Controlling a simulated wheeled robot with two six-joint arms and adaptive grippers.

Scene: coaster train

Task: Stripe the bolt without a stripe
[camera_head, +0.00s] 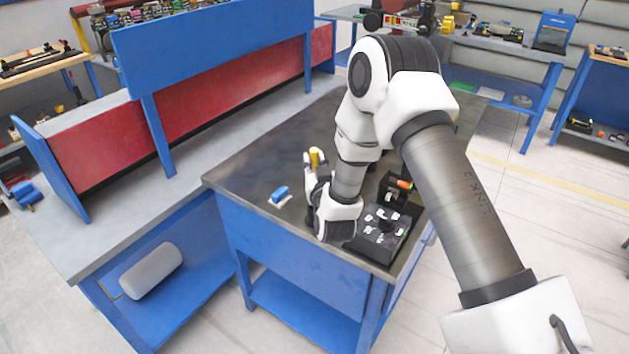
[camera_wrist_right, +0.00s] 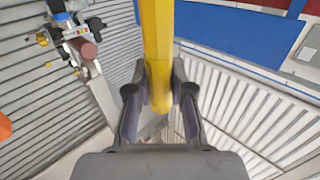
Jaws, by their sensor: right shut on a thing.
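My right gripper (camera_head: 314,176) is shut on a yellow marker-like stick (camera_head: 316,158) above the dark table top. In the right wrist view the yellow stick (camera_wrist_right: 157,45) stands between the two fingers (camera_wrist_right: 160,88) and runs up out of the picture. A black fixture (camera_head: 367,243) with several small light bolt-like parts on top stands right of the gripper, near the table's front corner. The parts are too small to tell which has a stripe. My forearm and wrist hide part of the table behind them. My left gripper is not in view.
A small blue object on a white base (camera_head: 280,195) lies left of the gripper. A black block with orange and green parts (camera_head: 398,187) stands behind the fixture. The dark table top (camera_head: 245,170) is clear at left. A blue-and-red partition (camera_head: 205,95) rises beyond.

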